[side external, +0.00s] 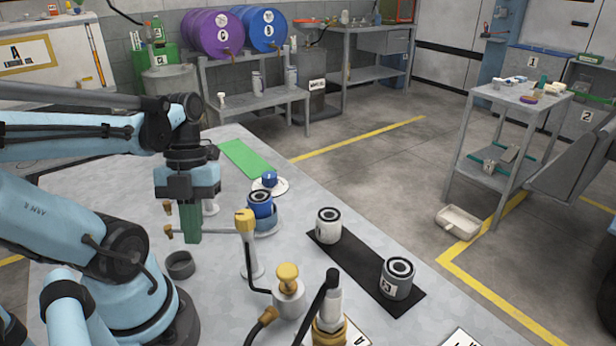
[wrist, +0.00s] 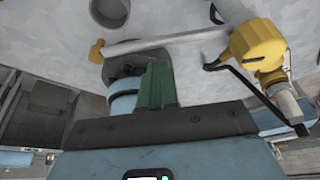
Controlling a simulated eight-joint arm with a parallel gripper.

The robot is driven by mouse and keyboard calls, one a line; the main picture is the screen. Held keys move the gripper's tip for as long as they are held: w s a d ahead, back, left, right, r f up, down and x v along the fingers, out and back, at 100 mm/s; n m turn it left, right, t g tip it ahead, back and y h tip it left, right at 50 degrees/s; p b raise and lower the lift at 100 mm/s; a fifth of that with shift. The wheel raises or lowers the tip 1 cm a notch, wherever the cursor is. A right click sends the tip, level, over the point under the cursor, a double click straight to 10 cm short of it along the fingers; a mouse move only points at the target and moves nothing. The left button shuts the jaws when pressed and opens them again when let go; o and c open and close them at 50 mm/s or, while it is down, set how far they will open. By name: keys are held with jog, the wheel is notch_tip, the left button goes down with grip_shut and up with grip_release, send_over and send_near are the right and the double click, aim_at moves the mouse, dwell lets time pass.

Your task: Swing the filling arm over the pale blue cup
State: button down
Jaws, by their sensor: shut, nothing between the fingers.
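The filling arm (side external: 220,232) is a thin grey tube. It runs left from a yellow head (side external: 244,218) on a white post to a brass tip. It also crosses the wrist view (wrist: 165,42). My gripper (side external: 193,240) has green fingers, shut and empty, close against the tube near its tip. In the side view they cover part of the tube; I cannot tell whether they touch it. The pale blue cup (side external: 269,221) stands on a white disc behind and right of the yellow head. A blue can (side external: 260,206) appears to sit in it.
A dark grey cup (side external: 180,265) stands below and in front of the tip. A black mat (side external: 360,272) on the right carries a white can (side external: 328,228) and a grey can (side external: 397,280). A yellow-topped pump (side external: 288,292) stands in front. A green mat (side external: 246,159) lies behind.

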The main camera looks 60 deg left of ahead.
jog(key=shift+w+a+f, duration=0.15)
jog(key=shift+w+a, duration=0.25)
jog(key=shift+a, duration=0.15)
jog(key=shift+w+a, duration=0.1)
jog(key=shift+a, duration=0.05)
jog(key=w+a+m, duration=0.3)
jog(key=w, duration=0.7)
jog(key=shift+w+a+g+y, duration=0.2)
jog(key=shift+a+g+y, duration=0.1)
jog(key=shift+a+g, duration=0.1)
dwell(0.7)
dwell(0.6)
